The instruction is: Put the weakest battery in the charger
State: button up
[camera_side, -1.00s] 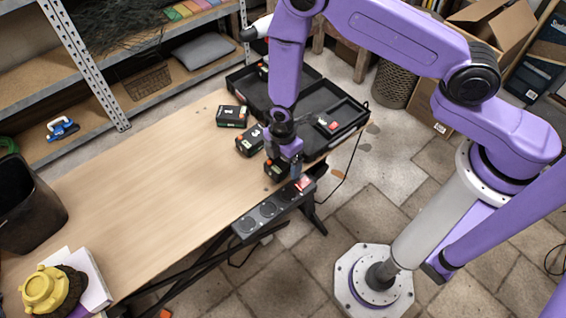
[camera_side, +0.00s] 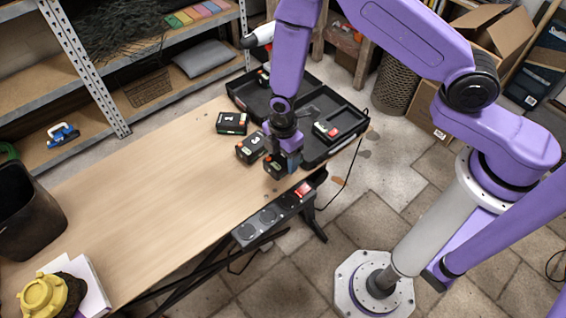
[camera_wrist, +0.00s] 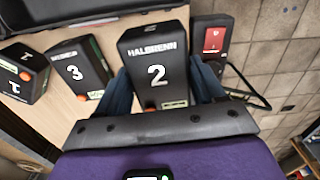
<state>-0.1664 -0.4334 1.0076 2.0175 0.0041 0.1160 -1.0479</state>
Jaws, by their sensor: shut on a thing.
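My gripper (camera_side: 281,161) is shut on the black battery marked 2 (camera_wrist: 157,72), with one dark finger on each side of it in the wrist view. In the side view this battery (camera_side: 274,168) is at the table's right edge; I cannot tell whether it is lifted. The battery marked 3 (camera_side: 250,148) is beside it, and the battery marked 1 (camera_side: 231,123) is farther back. Both are on the table, left of battery 2 in the wrist view. A black unit with a red face (camera_side: 303,189) is at the table edge, possibly the charger. Battery charge levels are unreadable.
The middle of the wooden table (camera_side: 160,200) is clear.

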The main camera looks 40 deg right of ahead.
aim_at(282, 156)
notch_tip(282, 156, up, 4)
jog(key=shift+r, duration=0.25)
jog(key=shift+d+r, duration=0.15)
jog(key=shift+r, duration=0.05)
jog(key=shift+m, duration=0.4)
jog(key=shift+w+d+f, duration=0.35)
jog(key=shift+d+f, duration=0.2)
jog(key=shift+d, duration=3.75)
jog(key=shift+w+d+f, duration=0.3)
jog(key=shift+d+f, duration=0.2)
jog(key=shift+d, duration=3.75)
jog(key=shift+w+d+f, duration=0.35)
jog(key=shift+d+f, duration=0.2)
jog(key=shift+d, duration=3.75)
jog(key=shift+f, duration=2.15)
